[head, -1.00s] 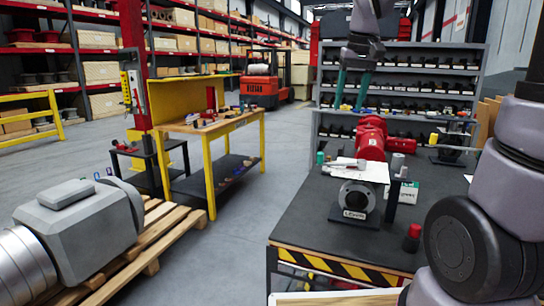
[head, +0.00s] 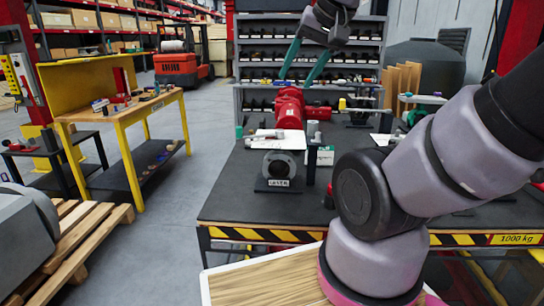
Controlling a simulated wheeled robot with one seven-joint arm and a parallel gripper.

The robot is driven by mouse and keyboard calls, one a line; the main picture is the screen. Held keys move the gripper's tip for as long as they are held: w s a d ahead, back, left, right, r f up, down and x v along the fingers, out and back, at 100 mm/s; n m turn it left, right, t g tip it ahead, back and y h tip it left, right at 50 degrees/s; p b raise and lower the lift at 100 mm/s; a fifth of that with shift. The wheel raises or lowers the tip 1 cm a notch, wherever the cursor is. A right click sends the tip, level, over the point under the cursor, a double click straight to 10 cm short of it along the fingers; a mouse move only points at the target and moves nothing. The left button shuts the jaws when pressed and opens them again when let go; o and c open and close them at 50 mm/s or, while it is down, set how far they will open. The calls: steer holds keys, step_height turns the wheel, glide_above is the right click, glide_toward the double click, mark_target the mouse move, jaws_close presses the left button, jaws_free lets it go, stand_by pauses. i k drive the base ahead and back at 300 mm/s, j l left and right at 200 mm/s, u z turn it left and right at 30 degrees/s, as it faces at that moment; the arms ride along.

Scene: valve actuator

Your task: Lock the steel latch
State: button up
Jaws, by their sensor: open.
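The red valve actuator (head: 289,110) stands on the dark workbench (head: 232,205), with a grey steel flange (head: 279,170) in front of it that carries a small label. I cannot make out the steel latch as a separate part at this size. My gripper (head: 297,82) hangs above and behind the red actuator, pointing down, with its two teal fingers spread and empty. It appears apart from the actuator, though their depth is hard to judge.
A white sheet (head: 264,136) with small items lies by the flange, and a dark post stands beside it. A grey shelf of parts (head: 352,56) stands behind. My arm covers the bench's right part. A yellow table (head: 124,108) and a pallet (head: 75,240) are at left, with clear floor between.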

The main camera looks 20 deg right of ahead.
mark_target(317, 139)
steer(key=i+z, duration=0.15)
steer(key=z, duration=0.6)
